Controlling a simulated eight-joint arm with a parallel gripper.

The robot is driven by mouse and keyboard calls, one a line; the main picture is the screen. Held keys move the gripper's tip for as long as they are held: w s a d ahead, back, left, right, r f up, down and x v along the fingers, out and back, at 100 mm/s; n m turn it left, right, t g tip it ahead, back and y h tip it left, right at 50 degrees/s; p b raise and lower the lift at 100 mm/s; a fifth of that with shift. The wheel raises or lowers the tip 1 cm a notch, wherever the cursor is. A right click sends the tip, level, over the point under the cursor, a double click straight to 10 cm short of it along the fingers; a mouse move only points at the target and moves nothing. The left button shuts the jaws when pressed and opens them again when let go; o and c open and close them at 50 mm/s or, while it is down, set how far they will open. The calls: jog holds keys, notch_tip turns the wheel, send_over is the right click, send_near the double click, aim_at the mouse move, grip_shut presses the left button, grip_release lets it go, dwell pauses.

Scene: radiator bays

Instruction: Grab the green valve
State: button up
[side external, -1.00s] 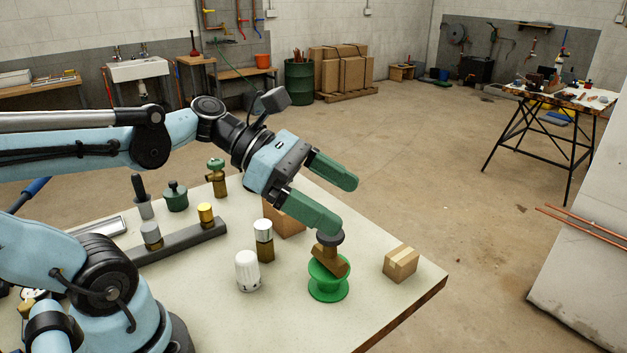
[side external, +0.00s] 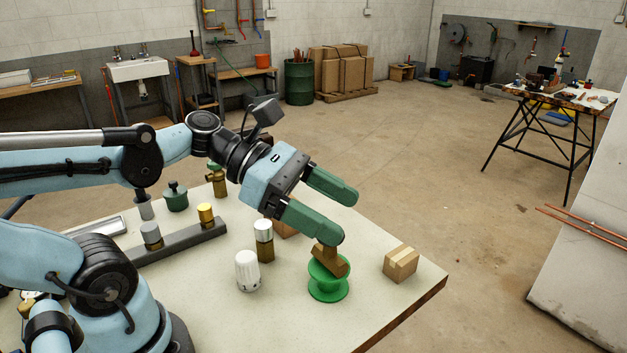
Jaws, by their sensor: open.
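My gripper (side external: 340,216) is open and empty, its two green fingers spread and pointing right over the table's right part. The nearer fingertip overlaps the top of a brown-brass fitting (side external: 328,260); I cannot tell whether they touch. That fitting leans in a bright green spool-shaped piece (side external: 328,289). A brass valve with a green cap (side external: 217,181) stands at the table's back, left of my gripper. A dark green, round, knobbed piece (side external: 175,197) stands to its left. I cannot tell which of these is the green valve.
A white valve head (side external: 247,271) and a white-capped brass valve (side external: 264,240) stand left of the spool. A cardboard box (side external: 400,263) sits to its right near the table edge. Another box (side external: 284,229) is partly hidden behind my gripper. A grey rail (side external: 185,243) holds capped valves.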

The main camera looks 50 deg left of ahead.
notch_tip(320, 180, up, 4)
jog(key=r, duration=0.1)
jog(key=m+g+y, duration=0.4)
jog(key=m+y, duration=0.5)
jog(key=y, duration=1.5)
send_over(217, 178)
jog(key=d, duration=0.7)
notch_tip(217, 178, down, 16)
jog(key=f, duration=0.1)
jog(key=x, duration=0.7)
jog(key=s+x, duration=0.1)
jog(key=x, duration=0.3)
jog(key=shift+s+a+r, duration=0.15)
jog(key=shift+a+r, duration=0.15)
jog(key=shift+c, duration=0.3)
